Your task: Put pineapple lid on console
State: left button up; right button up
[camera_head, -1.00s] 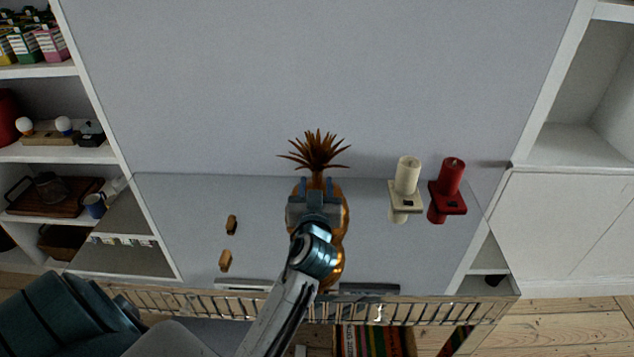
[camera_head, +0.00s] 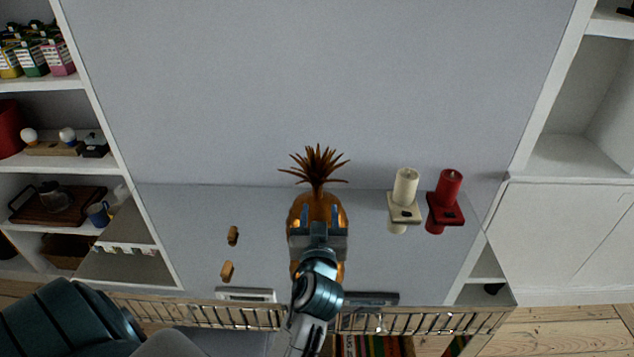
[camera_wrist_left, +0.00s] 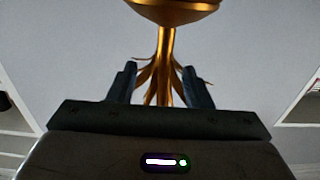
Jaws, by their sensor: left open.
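The golden pineapple (camera_head: 300,208), with its brown spiky leaf crown (camera_head: 316,168), stands on the grey console top (camera_head: 180,225). I cannot make out where the lid parts from the body. My left gripper (camera_head: 319,216) is open in front of the golden part, below the crown, and hides its lower middle. In the left wrist view, a golden rounded part (camera_wrist_left: 172,10) shows at the top, with a thin stem and leaf-like strips (camera_wrist_left: 166,65) below it. The stem appears between the open fingers (camera_wrist_left: 160,85); contact is not clear. My right gripper is not in view.
A cream candle (camera_head: 405,187) and a red candle (camera_head: 448,188) in holders stand to the right. Two small brown pieces (camera_head: 232,236) lie left of the pineapple. A metal rail (camera_head: 440,322) runs along the front. Shelves flank both sides.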

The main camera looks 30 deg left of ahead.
aim_at(317, 190)
pick_arm(q)
jog(key=p+x, duration=0.1)
jog(key=x, duration=0.3)
jog(key=shift+w+a+f, duration=0.1)
jog(key=shift+w+a, duration=0.05)
jog(key=shift+a, duration=0.05)
jog(key=shift+w+a+p, duration=0.3)
jog(key=shift+w+p, duration=0.05)
jog(key=shift+p, duration=0.2)
jog(key=p+x, duration=0.2)
jog(key=x, duration=0.1)
jog(key=shift+w+a, duration=0.15)
jog(key=shift+a, duration=0.2)
jog(key=shift+w+a+f, duration=0.2)
jog(key=shift+w+a, duration=0.05)
jog(key=shift+w, duration=0.1)
jog(key=shift+d, duration=0.1)
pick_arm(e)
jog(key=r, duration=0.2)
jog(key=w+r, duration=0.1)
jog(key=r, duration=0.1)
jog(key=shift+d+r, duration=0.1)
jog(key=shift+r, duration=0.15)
pick_arm(q)
jog(key=shift+s, duration=0.1)
grip_shut()
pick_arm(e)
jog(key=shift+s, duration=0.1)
